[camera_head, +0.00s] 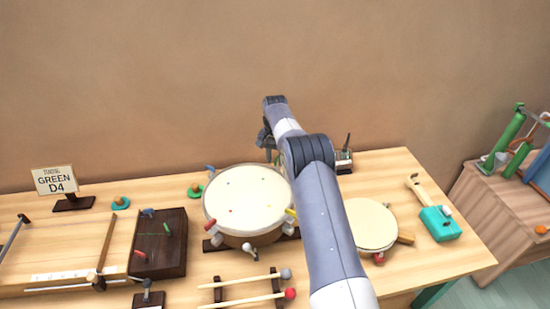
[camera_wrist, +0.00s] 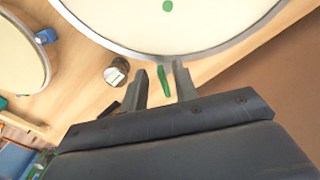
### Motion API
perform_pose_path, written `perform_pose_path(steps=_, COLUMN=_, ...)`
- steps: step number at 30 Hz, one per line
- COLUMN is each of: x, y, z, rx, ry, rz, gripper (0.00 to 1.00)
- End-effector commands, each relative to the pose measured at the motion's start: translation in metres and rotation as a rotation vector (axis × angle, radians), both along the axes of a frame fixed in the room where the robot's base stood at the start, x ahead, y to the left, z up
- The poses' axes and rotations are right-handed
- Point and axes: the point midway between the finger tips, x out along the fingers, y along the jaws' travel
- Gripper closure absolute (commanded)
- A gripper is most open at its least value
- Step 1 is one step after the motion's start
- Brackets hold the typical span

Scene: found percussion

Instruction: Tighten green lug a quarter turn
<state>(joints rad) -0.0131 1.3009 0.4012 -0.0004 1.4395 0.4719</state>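The big round drum (camera_head: 248,198) has a pale head and coloured lugs around its rim. The green lug (camera_wrist: 164,84) stands just outside the drum's rim in the wrist view, by a green dot (camera_wrist: 168,6) on the head. I cannot make it out in the head view. My gripper (camera_wrist: 160,72) is open, with the green lug between its two fingers and a gap visible on each side. Whether the fingers are low enough to surround it is hard to tell. In the head view my gripper (camera_head: 267,143) is at the drum's far edge, partly hidden by my arm.
A sign (camera_head: 55,180) reads "TUNING GREEN D4". A smaller drum (camera_head: 370,225) lies right of my arm. A dark box (camera_head: 158,245) with coloured pegs stands left. Mallets (camera_head: 250,298) lie in front. A small round container (camera_wrist: 117,72) is near my left finger in the wrist view.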

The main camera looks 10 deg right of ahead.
Motion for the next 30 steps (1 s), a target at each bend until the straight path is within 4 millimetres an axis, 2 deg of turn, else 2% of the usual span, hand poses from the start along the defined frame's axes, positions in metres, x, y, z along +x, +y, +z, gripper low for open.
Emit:
perform_pose_path(steps=10, x=-0.0001, y=0.0, z=-0.0054, rx=0.0, ry=0.0, rz=0.0, gripper=0.72)
perform_pose_path(steps=21, x=-0.0001, y=0.0, z=-0.005, rx=0.0, ry=0.0, rz=0.0, gripper=1.0)
perform_pose_path(steps=30, x=0.0001, y=0.0003, z=-0.005, rx=0.0, ry=0.0, rz=-0.012, gripper=1.0)
